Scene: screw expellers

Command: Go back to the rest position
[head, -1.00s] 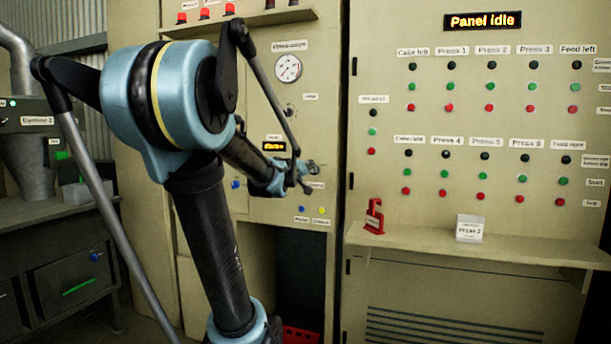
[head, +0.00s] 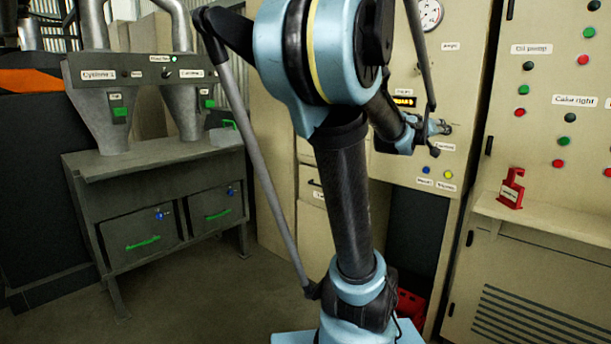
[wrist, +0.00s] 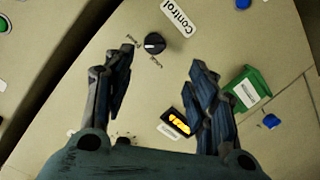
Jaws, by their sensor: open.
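My gripper (wrist: 160,85) is open and empty in the wrist view, its two dark fingers wide apart in front of a beige panel. Between and beyond the fingers are a black rotary knob (wrist: 154,43), a "Control" label (wrist: 180,16) and a small lit orange display (wrist: 178,121). In the head view my gripper (head: 440,133) is small and partly hidden behind my own arm, in front of the beige press cabinet. My arm is bent and raised, with its forearm reaching toward that cabinet.
A grey cyclone bench (head: 150,160) with two drawers stands at the left. A red crate (head: 410,305) sits low in the cabinet opening. Floor in front of the bench is clear.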

